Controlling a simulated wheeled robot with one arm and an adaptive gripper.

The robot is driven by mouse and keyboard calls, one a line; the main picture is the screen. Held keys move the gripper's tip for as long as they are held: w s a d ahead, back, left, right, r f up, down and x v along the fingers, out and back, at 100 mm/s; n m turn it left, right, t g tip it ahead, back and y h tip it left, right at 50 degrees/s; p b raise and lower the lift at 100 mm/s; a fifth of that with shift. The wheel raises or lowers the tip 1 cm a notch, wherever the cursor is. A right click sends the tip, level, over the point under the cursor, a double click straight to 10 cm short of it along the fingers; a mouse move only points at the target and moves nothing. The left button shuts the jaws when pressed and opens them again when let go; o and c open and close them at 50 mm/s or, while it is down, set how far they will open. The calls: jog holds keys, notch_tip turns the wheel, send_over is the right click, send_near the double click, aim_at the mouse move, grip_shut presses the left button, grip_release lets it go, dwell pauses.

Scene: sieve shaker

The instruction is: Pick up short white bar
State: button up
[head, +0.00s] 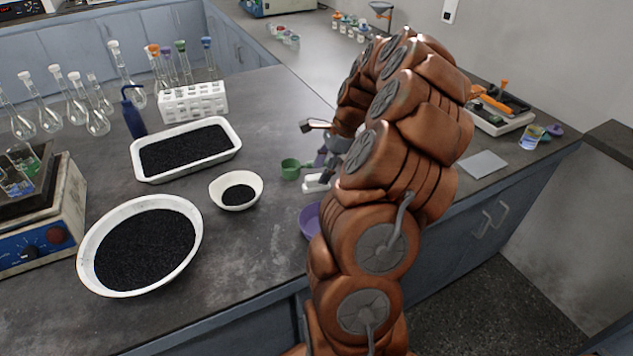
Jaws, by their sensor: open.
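A small white piece (313,185), likely the short white bar, shows on the grey bench just left of my arm, partly hidden by it. My gripper (326,174) is partly seen at the end of the arm, just above and beside this white piece. It is open. Its fingertips are small and mostly covered by the arm, so I cannot tell whether they touch the piece or stand around it.
A green cup (290,170) and a purple bowl (311,220) stand close by. A small white bowl (236,190), a white tray (186,149) and a large white basin (140,246) hold black grains. A white rack (193,101) stands behind. The bench between bowl and front edge is clear.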

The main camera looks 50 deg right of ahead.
aim_at(318, 175)
jog(key=shift+p+x, duration=0.35)
jog(key=shift+x, duration=1.6)
jog(key=shift+a, duration=0.15)
grip_shut()
